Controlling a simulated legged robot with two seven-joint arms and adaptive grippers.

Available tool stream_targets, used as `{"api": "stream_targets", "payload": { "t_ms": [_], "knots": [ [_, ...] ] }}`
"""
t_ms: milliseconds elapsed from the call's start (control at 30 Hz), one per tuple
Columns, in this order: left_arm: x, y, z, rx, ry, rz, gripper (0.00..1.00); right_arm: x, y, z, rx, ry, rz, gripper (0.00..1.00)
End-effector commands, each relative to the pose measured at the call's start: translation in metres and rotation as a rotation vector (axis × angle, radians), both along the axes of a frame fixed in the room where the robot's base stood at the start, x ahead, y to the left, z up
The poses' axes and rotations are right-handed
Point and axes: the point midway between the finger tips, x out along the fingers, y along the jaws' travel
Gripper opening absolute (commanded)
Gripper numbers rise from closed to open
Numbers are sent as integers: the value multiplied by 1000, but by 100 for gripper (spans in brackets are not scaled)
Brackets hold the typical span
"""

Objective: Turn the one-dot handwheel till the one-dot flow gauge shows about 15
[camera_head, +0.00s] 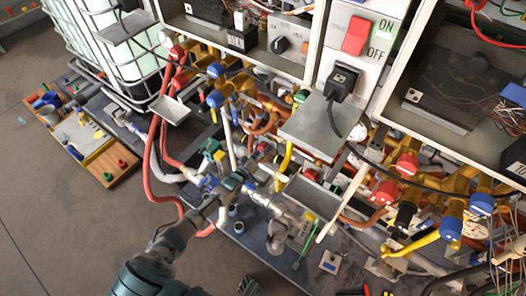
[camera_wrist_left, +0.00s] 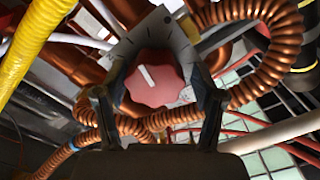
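In the left wrist view a red lobed handwheel (camera_wrist_left: 154,84) with a white pointer line sits in front of a grey dial plate (camera_wrist_left: 186,52). My left gripper (camera_wrist_left: 158,108) is open, one finger on each side of the handwheel in the picture. No contact with it is visible. In the head view my left gripper (camera_head: 228,186) is among the pipes and hoses below the cabinets, and hides what is directly behind it. I cannot make out dots on the handwheel, nor a readable flow gauge. A dark piece at the bottom edge of the head view may be my right gripper (camera_head: 248,286).
Copper coils (camera_wrist_left: 270,60) and a yellow hose (camera_wrist_left: 30,45) crowd the handwheel. A metal shelf (camera_head: 318,130) and a smaller tray (camera_head: 312,194) jut out right of my left gripper. Red hoses (camera_head: 152,165) hang at left. The floor (camera_head: 60,225) at lower left is clear.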

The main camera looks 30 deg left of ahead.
Motion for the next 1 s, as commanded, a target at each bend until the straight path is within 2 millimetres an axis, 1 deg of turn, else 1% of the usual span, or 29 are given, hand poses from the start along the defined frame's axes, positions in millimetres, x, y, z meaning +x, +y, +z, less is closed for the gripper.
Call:
{"api": "stream_targets", "payload": {
  "t_ms": [167, 267, 367, 600, 700, 833, 1000],
  "knots": [
    [0, 0, 2, 0, -4, 0, 69, -1, 1, -1, 3, 3, 1, 40],
    [-6, 1, 1, -1, -3, 0, 69, -2, 1, 0, 3, 1, 1, 40],
    [-22, 3, 0, 0, -2, -1, 69, -2, 1, 0, 2, 1, 1, 40],
    [-76, 11, -1, -1, 1, -1, 69, -1, 0, 0, 1, 0, 0, 40],
    [-94, 14, -1, -1, 2, 0, 69, -1, 0, 0, 1, 0, 0, 40],
    [-110, 16, -1, -1, 0, 0, 69, -1, 0, 0, 1, 0, 0, 40],
    [-118, 17, 0, -1, -1, 0, 69, -1, 0, 0, 1, 1, 0, 40]
  ]
}}
